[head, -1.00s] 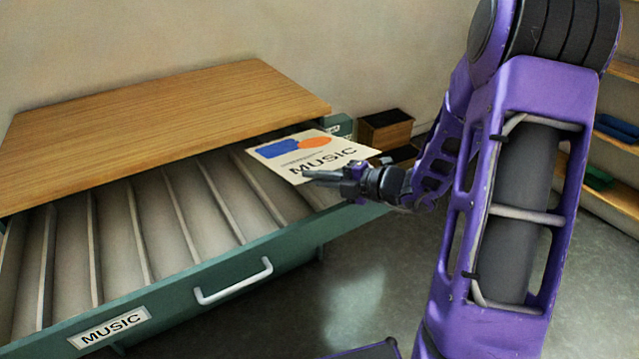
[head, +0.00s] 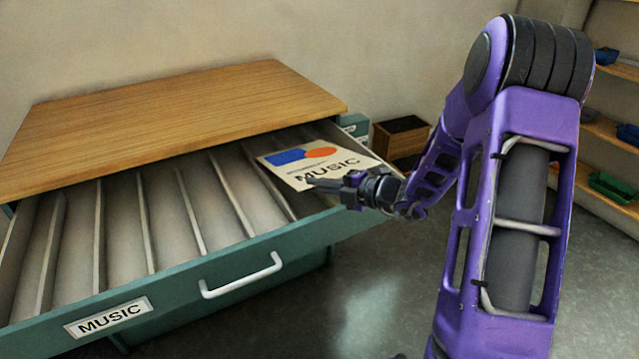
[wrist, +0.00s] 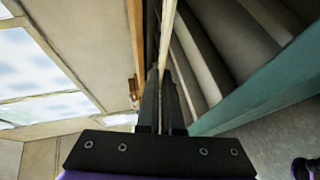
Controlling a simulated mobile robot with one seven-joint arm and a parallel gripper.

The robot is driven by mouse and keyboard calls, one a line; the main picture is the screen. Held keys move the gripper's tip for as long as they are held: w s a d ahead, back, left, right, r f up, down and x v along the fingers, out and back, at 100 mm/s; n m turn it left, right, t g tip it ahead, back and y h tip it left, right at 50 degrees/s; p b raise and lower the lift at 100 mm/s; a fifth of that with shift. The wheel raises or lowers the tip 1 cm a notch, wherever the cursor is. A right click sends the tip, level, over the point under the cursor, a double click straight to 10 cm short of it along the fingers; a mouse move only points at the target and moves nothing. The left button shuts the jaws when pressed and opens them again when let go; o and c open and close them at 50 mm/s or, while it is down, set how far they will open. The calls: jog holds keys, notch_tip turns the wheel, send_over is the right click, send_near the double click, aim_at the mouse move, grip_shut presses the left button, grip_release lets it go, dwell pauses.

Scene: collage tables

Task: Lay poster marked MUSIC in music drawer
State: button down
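The cream poster marked MUSIC (head: 300,171), with blue and orange shapes, is above the right end of the open music drawer (head: 180,258). It looks nearly flat; whether it touches the dividers or rim cannot be told. The drawer has a green front with a MUSIC label (head: 108,317) and several slots between pale dividers. My gripper (head: 322,184) is shut on the poster's near edge, over the drawer's right front part. In the wrist view, the fingers (wrist: 163,85) pinch the poster (wrist: 168,35), seen as a thin edge-on strip.
The cabinet's wooden top (head: 180,120) overhangs the back of the drawer. A white handle (head: 242,277) sticks out from the drawer front. A dark-topped wooden box (head: 402,137) stands behind to the right. Shelves (head: 612,135) line the right side. Floor is clear in front.

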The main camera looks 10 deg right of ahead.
jog(key=c, duration=0.6)
grip_release()
jog(key=s+d+r+p, duration=0.2)
jog(key=s+p, duration=0.3)
jog(key=s, duration=0.3)
jog(key=shift+s+d+r, duration=0.15)
jog(key=shift+d+r, duration=0.1)
jog(key=shift+d, duration=0.1)
